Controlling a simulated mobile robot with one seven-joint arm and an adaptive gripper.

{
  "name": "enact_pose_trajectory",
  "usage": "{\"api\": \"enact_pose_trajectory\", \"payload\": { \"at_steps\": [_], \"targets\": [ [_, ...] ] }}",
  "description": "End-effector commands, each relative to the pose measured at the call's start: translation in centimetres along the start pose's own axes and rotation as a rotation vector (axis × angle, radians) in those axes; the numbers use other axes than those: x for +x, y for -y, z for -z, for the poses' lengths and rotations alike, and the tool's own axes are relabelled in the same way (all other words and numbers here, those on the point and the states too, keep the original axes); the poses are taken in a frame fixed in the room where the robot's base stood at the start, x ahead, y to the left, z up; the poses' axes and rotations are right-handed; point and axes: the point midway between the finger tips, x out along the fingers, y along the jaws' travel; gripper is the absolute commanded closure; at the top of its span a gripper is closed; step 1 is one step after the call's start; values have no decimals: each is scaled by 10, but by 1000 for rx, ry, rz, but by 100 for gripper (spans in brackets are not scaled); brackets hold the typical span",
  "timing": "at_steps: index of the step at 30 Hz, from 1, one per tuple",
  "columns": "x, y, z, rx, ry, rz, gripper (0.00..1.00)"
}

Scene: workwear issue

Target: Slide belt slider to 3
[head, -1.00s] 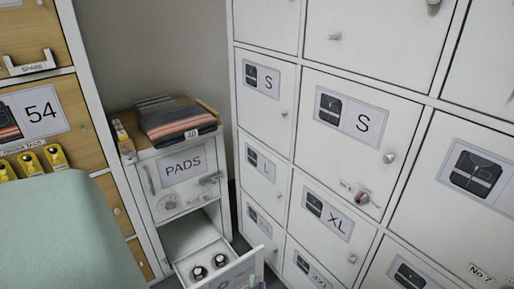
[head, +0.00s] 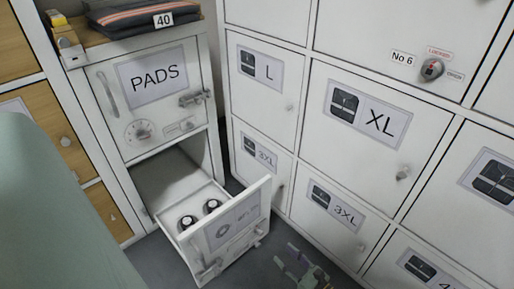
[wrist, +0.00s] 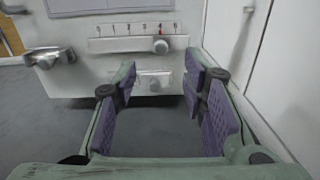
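The slider scale (wrist: 133,30) is a pale strip with small numbers on a white front in the wrist view. Its round grey knob (wrist: 160,46) sits right of the strip's middle, under a red mark; the numbers are too small to read surely. In the head view, this front appears to be that of the pulled-out drawer (head: 240,222), low at the centre. My gripper (wrist: 160,73) is open and empty, its purple-padded fingers short of the front and pointing toward it, below the knob. In the head view my gripper (head: 305,272) is at the bottom, right of the drawer.
A second grey knob or handle (wrist: 153,83) is below the scale, between my fingertips in the picture. A grey latch (wrist: 50,57) sticks out at left. White lockers (head: 345,215) stand close on the right. Two dark round items (head: 199,215) lie in the drawer. Grey floor is clear.

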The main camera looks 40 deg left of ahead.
Motion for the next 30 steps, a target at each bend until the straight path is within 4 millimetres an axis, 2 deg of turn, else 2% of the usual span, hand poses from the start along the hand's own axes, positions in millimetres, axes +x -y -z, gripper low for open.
{"api": "enact_pose_trajectory", "payload": {
  "at_steps": [1, 7, 15, 21, 25, 30],
  "targets": [
    [-1, 2, 9, -16, -5, -10, 61],
    [11, 3, 10, -32, -10, -22, 61],
    [62, 1, 11, -30, -7, -22, 61],
    [92, 1, 11, -30, -9, -21, 61],
    [103, 1, 11, -29, -10, -21, 61],
    [107, 1, 10, -30, -10, -19, 61]
  ]
}}
